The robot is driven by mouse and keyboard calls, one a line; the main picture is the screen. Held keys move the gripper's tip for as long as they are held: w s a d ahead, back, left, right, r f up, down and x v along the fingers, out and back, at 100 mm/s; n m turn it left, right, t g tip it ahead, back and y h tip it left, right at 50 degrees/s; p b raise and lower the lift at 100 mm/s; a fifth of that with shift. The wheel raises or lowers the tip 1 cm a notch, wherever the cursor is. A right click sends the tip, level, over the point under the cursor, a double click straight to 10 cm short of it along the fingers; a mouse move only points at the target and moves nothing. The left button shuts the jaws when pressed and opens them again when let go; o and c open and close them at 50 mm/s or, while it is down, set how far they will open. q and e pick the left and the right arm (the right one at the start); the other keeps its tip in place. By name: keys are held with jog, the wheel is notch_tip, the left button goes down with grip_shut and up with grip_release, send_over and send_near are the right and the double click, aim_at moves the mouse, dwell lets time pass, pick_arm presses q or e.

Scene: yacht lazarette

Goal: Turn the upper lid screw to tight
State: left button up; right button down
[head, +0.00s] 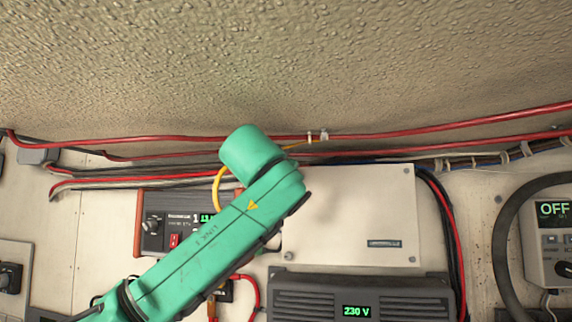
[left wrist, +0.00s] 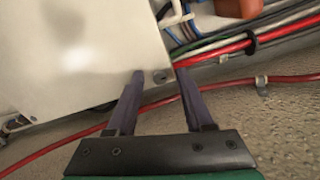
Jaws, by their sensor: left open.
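The pale metal box lid (head: 345,215) is on the wall, right of my green left arm. It fills the upper left of the left wrist view (left wrist: 75,55). A small grey round screw (left wrist: 160,77) sits near the lid's corner there; in the head view my arm hides that corner. My left gripper (left wrist: 159,71) is open, with one dark finger on each side of the screw. Whether the fingers touch the lid, and how the screw slot is turned, I cannot tell. My left gripper's fingers are hidden in the head view. My right gripper is not in view.
Red cables (head: 450,130) run along the wall above the lid. A dark unit reading 230 V (head: 357,311) sits below it. An orange-edged device (head: 153,226) is behind my arm. Black and red cables (head: 452,225) hang right of the lid, beside a meter reading OFF (head: 552,210).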

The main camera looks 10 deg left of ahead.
pick_arm(q)
jog(key=shift+s+r, duration=0.1)
jog(key=shift+s, duration=0.35)
jog(key=shift+w, duration=0.1)
grip_shut()
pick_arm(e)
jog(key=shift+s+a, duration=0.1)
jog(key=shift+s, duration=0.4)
pick_arm(q)
jog(key=shift+m, duration=0.4)
jog(key=m, duration=1.6)
jog(key=shift+r+m, duration=0.2)
jog(key=shift+m, duration=0.5)
